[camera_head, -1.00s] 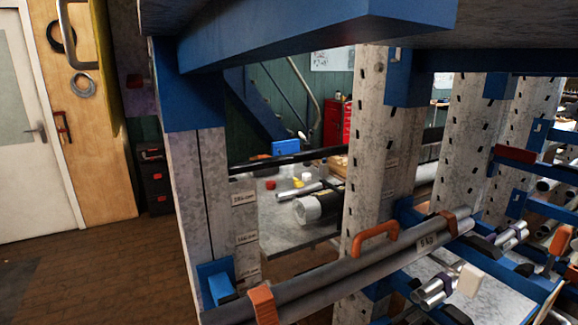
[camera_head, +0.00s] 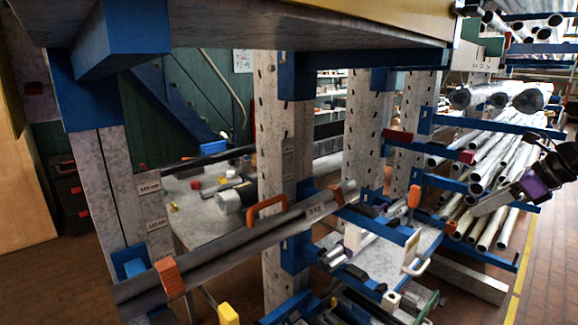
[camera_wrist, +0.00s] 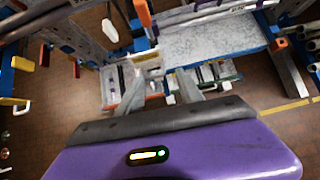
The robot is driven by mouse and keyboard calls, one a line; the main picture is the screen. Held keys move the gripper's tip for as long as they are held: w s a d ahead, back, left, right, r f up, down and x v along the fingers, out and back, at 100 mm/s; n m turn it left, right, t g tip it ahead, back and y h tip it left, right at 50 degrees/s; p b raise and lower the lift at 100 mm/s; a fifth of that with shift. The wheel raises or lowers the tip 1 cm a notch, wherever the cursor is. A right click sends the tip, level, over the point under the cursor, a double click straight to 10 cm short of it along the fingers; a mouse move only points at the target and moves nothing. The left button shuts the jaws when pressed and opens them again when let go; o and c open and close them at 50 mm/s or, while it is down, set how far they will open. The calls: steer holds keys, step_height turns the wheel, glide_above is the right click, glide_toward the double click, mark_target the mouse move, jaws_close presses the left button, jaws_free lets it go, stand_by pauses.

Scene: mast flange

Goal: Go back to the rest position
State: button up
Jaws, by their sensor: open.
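My gripper (camera_head: 482,208) shows at the right of the head view, at the end of my dark arm with a purple wrist body. It points left and down, in front of a stack of shiny metal tubes (camera_head: 492,165). In the wrist view my gripper (camera_wrist: 160,80) has its two grey fingers apart, with nothing seen between them. Beyond the fingers lie a grey shelf plate (camera_wrist: 215,38) and the brown floor.
A blue and grey rack fills the head view's middle, with a long dark tube (camera_head: 240,250) and an orange handle (camera_head: 267,213) at its front. A grey worktable (camera_head: 190,215) stands behind. Brick floor (camera_head: 545,285) is open at the lower right.

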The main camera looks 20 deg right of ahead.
steer(key=w+a+r+t+y, duration=0.4)
steer(key=w+a+r+t, duration=0.25)
steer(key=a+r, duration=0.35)
steer(key=s+a+r+m+t+y, duration=0.25)
steer(key=a+m+t+y, duration=0.5)
steer(key=a, duration=0.65)
steer(key=s+a+f+m+h, duration=0.6)
steer(key=s+f+m+h, duration=0.4)
steer(key=m, duration=0.7)
steer(key=s+a+f+m+h, duration=0.65)
steer(key=f+m+h, duration=0.55)
steer(key=m, duration=0.4)
steer(key=s+a+f+g+y, duration=0.3)
steer(key=s+a+f+y, duration=0.1)
steer(key=s, duration=0.6)
steer(key=s+a+f+n+g+y, duration=0.1)
steer(key=s+a+f+g+y, duration=0.3)
steer(key=s, duration=0.7)
step_height(320, 180, down, 4)
steer(key=shift+a+r, duration=0.1)
steer(key=shift+a, duration=1.1)
